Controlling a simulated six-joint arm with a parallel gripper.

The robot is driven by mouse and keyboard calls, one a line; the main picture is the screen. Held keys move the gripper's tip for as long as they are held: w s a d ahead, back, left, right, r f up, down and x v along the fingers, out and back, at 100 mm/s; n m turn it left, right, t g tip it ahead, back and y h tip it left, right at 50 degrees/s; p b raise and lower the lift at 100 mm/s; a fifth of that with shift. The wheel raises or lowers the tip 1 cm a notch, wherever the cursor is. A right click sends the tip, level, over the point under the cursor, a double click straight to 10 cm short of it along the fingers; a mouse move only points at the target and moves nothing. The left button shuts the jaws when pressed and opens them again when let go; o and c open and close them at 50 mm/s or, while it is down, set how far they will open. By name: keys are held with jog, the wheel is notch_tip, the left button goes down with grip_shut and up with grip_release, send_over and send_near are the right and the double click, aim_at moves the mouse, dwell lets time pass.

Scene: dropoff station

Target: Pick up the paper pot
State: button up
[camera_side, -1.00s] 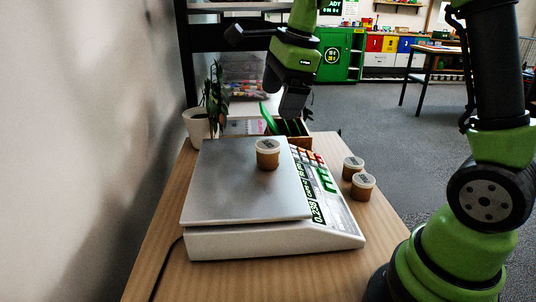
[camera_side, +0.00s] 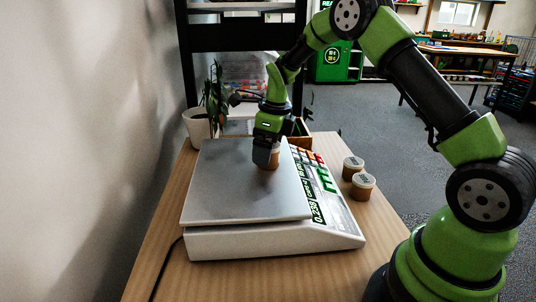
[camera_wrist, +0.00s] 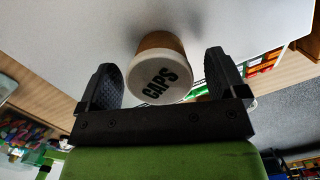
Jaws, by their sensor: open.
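The paper pot (camera_wrist: 160,72) is a small brown cup with a white lid marked "CAPS". It stands on the metal plate of the white scale (camera_side: 215,185). In the side view the pot (camera_side: 274,160) is partly hidden behind my gripper (camera_side: 266,160). In the wrist view my gripper (camera_wrist: 163,80) is open, with one dark finger on each side of the pot. A gap shows between each finger and the pot there.
Two similar lidded pots stand on the wooden table right of the scale, one farther back (camera_side: 352,168) and one nearer (camera_side: 362,187). A potted plant (camera_side: 199,127) and a wooden box (camera_side: 299,138) stand behind the scale. The rest of the plate is clear.

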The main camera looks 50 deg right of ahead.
notch_tip(320, 180, down, 2)
jog(key=shift+w+a, duration=0.1)
jog(key=shift+c, duration=0.4)
